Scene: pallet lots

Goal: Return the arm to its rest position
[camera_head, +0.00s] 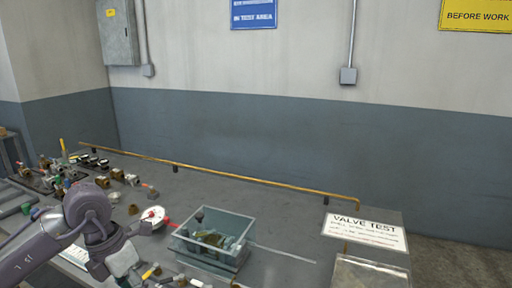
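My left arm (75,222) reaches in from the left edge over the front left of the grey workbench (300,215). Its purple-grey links bend downward at a round joint. My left gripper (130,266) is low in the picture, above or among small parts near the bench's front. Its fingertips are not clear, so I cannot tell if it is open or holds anything. My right arm and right gripper are not in view.
A clear-walled tank (240,226) with parts inside stands right of my arm. Several brass fittings lie at the left. A brass pipe (270,182) runs along the back.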

